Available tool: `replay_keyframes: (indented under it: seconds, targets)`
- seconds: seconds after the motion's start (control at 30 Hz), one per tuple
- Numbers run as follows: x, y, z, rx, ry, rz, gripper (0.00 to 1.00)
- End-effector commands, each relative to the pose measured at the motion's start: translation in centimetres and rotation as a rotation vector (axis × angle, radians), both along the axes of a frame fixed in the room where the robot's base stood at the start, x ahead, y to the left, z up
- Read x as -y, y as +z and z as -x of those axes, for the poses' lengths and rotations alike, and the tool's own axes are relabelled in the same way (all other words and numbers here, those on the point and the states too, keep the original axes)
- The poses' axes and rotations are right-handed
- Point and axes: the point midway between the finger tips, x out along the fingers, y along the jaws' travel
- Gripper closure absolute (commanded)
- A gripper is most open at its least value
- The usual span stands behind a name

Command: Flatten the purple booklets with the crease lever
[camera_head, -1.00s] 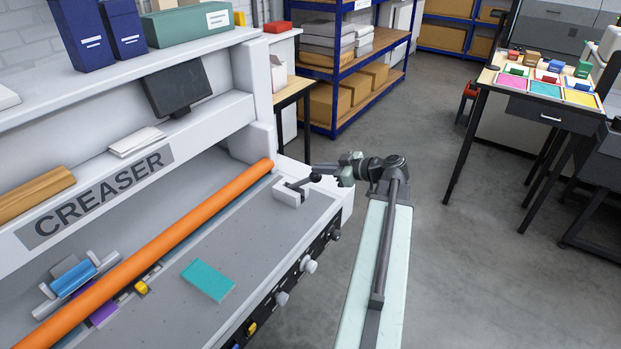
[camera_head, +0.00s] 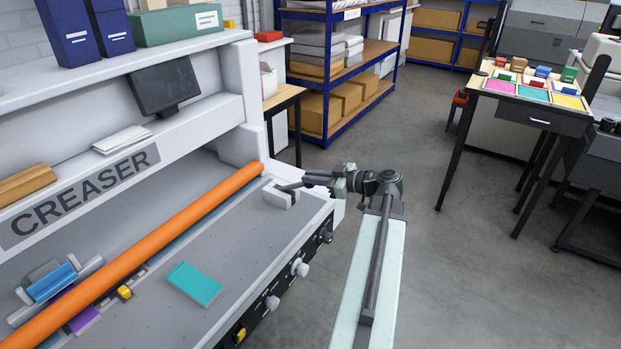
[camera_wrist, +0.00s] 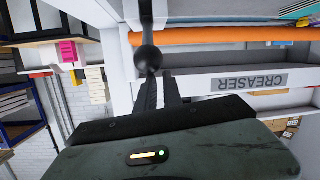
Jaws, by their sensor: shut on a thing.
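The crease lever (camera_head: 290,187) is a dark rod in a pale bracket at the right end of the creaser bed. In the wrist view its rod and round black knob (camera_wrist: 148,59) stand at my fingertips. My gripper (camera_head: 312,180) is shut on the lever at its knob end; in the wrist view the gripper (camera_wrist: 159,84) has its fingers close together at the knob. Purple booklets (camera_head: 83,320) lie at the lower left, partly hidden under the orange roller (camera_head: 150,242); how many there are I cannot tell.
A teal booklet (camera_head: 195,284) lies on the grey bed, apart from the roller. Yellow (camera_head: 124,292) and blue (camera_head: 50,283) parts sit beside the roller. Knobs (camera_head: 299,268) line the machine's front. A table with coloured trays (camera_head: 540,119) stands right; the floor between is clear.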

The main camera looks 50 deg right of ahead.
Motion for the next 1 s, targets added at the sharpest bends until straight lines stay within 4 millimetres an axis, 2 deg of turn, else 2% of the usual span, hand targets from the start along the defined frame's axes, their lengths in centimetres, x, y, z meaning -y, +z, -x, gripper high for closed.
replay_keyframes:
  seconds: [0.03, 0.17, 0.27, 0.4, 0.43, 0.47, 0.7, 0.83, 1.0]
  targets:
    - [0.4, -1.1, 0.6, -0.033, -0.009, 0.012, 1.00]
    - [0.2, -0.2, 0.5, -0.029, -0.009, 0.011, 1.00]
    - [-0.4, 1.7, 0.2, -0.022, -0.006, 0.010, 1.00]
    - [-1.7, 5.3, -0.5, -0.003, 0.001, 0.005, 1.00]
    - [-1.1, 3.9, 0.6, -0.004, -0.005, 0.004, 1.00]
    - [-0.9, 3.5, 1.5, -0.004, -0.005, 0.004, 1.00]
    - [0.4, 3.0, 6.7, -0.002, -0.005, 0.005, 1.00]
    - [0.8, 2.9, 8.4, -0.002, -0.003, 0.004, 1.00]
    - [0.9, 2.9, 9.2, -0.002, 0.000, 0.005, 1.00]
